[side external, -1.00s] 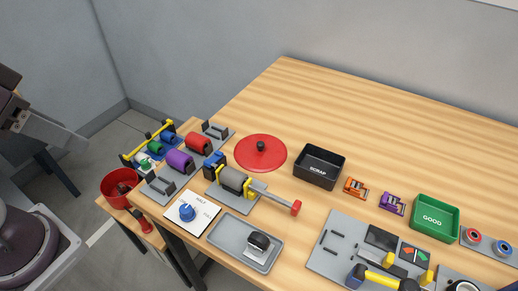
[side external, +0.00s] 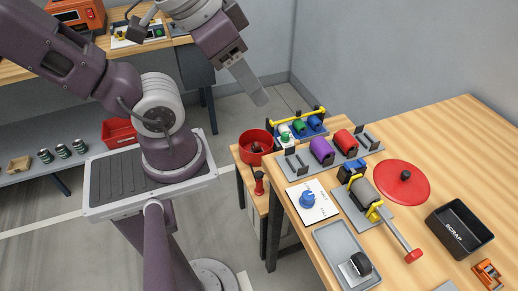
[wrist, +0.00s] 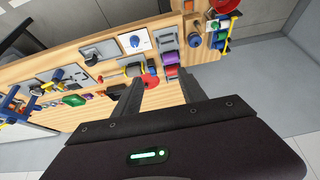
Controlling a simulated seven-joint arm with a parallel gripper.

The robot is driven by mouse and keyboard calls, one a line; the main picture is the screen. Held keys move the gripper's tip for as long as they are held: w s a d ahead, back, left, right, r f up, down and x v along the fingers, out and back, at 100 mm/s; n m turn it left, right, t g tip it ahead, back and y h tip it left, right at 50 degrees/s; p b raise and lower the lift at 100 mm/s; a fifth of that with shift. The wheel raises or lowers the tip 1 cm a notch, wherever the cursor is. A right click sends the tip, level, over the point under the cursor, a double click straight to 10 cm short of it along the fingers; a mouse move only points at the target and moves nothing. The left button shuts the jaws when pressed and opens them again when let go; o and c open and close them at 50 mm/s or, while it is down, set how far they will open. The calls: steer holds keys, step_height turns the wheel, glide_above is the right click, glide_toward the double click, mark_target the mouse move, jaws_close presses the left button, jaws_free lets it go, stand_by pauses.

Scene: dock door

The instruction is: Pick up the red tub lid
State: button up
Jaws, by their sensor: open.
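The red tub lid (side external: 402,183) is a flat red disc with a black knob. It lies on the wooden table, beside the grey roller, in the side view. In the wrist view the lid (wrist: 150,80) is small and far off, seen between the two fingers and partly hidden. My gripper (side external: 259,97) is high above the floor, left of the table and well away from the lid. It is open and empty; its two fingers also show in the wrist view (wrist: 158,77).
A red tub (side external: 250,153) stands on a low side bench. The grey roller (side external: 363,190) with a red-ended handle and the black scrap bin (side external: 458,233) flank the lid. Coloured spools (side external: 322,150) stand left of it. The table behind the lid is bare.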

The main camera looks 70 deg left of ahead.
steer(key=shift+c, duration=0.2)
stand_by(0.4)
steer(key=w+d+r+m+g+h, duration=0.1)
steer(key=w+r, duration=0.2)
steer(key=w, duration=0.4)
steer(key=m+g+y, duration=0.1)
steer(key=m+g, duration=0.4)
steer(key=m, duration=0.3)
glide_above(407, 173)
step_height(407, 173, down, 22)
steer(key=shift+w+a+r, duration=0.1)
steer(key=shift+a+r, duration=0.05)
steer(key=shift+r, duration=0.1)
step_height(407, 173, down, 8)
steer(key=shift+r, duration=0.25)
jaws_close()
